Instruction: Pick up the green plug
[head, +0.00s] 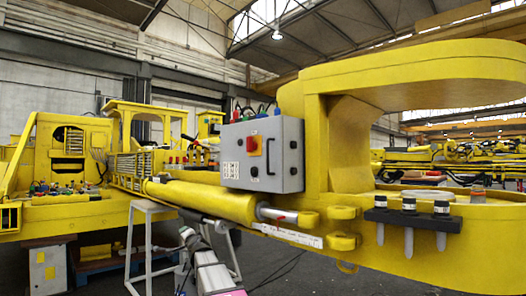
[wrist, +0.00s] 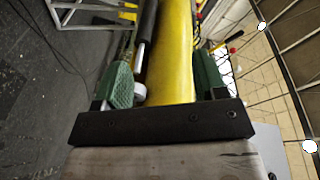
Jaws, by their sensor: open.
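I cannot clearly single out the green plug. Small coloured pieces (head: 62,189), some greenish, stand on the yellow deck at the left in the head view, too small to tell apart. Other small coloured pieces stick up from the top of the grey control box, also too small to be sure of. My gripper (head: 189,238) is low in the middle of the head view, in front of the yellow machine and apart from the deck pieces. In the wrist view my gripper (wrist: 163,65) has its two green-padded fingers wide apart. A yellow cylinder (wrist: 172,50) shows behind the gap; no plug is seen between them.
The grey control box (head: 285,160) with a red switch is fixed to the yellow boom (head: 430,225). A black holder (head: 412,220) with several black-and-white pieces is on the boom's right. A metal stand (head: 148,245) is left of my arm. Dark floor is open at lower middle.

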